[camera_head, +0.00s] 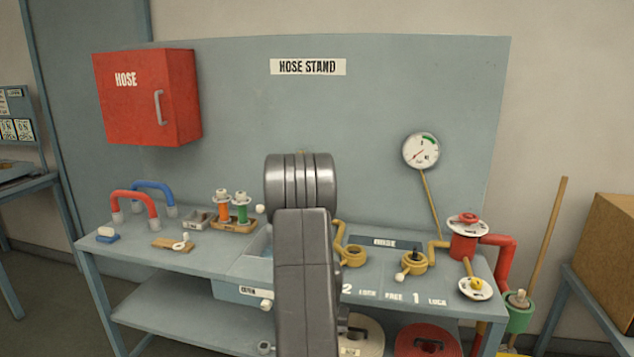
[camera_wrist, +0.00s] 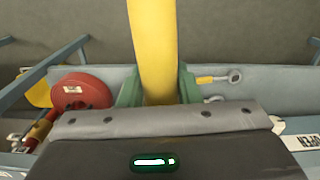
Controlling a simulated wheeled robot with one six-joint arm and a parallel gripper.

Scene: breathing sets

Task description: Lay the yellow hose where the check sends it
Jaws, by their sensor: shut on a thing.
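In the wrist view the yellow hose (camera_wrist: 154,45) stands between the green jaws of my gripper (camera_wrist: 158,92), which are shut on it. Its upper end runs out of the picture and its lower end is hidden behind the grey wrist part. In the head view my own arm covers the middle of the bench, and neither the gripper nor the held hose shows. A round gauge (camera_head: 421,151) with a green band at its upper right is on the back panel. Its red needle seems to point to the lower left, away from the green.
The bench (camera_head: 140,259) carries red (camera_head: 133,200) and blue (camera_head: 154,188) curved hoses at left and yellow valve fittings (camera_head: 412,263) at right. A red cabinet (camera_head: 147,97) hangs at left. Cream (camera_head: 359,333) and red (camera_head: 427,341) round things sit below.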

